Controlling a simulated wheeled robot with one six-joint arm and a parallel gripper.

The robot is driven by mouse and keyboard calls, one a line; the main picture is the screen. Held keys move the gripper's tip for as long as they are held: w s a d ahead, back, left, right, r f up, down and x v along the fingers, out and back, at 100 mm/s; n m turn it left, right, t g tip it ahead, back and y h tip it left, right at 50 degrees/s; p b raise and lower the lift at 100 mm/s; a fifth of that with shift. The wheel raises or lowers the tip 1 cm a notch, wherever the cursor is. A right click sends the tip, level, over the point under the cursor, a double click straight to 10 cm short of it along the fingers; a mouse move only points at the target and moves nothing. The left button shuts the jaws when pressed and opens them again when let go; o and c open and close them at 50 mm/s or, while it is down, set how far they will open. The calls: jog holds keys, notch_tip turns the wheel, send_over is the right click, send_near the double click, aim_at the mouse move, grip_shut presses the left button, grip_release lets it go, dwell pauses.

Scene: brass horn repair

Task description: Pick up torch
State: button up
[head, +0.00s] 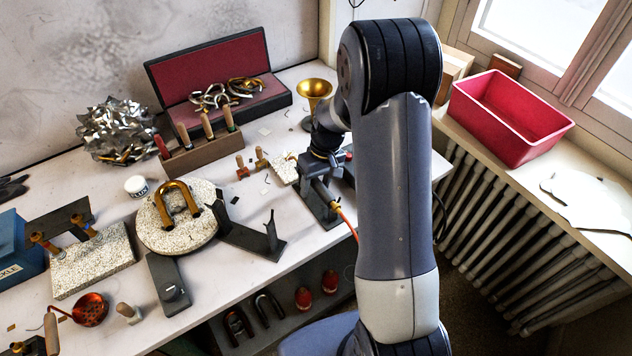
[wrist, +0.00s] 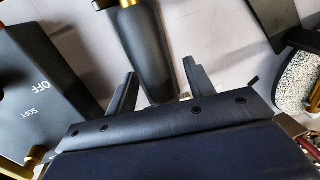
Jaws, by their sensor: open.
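The torch, seen as a dark tapered handle (wrist: 144,50) with brass at its far end, lies between the two fingers of my gripper (wrist: 159,70) in the wrist view. My gripper is open, with one finger on each side of the handle and visible gaps beside it. The handle's near end is hidden by the gripper body. In the head view my arm covers much of this spot, and the torch is not clear there.
A dark block marked OFF and SOFT (wrist: 40,85) is close on the left in the wrist view. A grey bar (wrist: 275,20) and a speckled block (wrist: 296,82) are on the right. A brass bell (head: 314,90) and a tool rack (head: 203,155) stand near my arm.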

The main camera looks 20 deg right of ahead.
jog(key=shift+c, duration=0.5)
jog(key=c, duration=0.9)
jog(key=shift+c, duration=0.2)
jog(key=shift+r, duration=0.1)
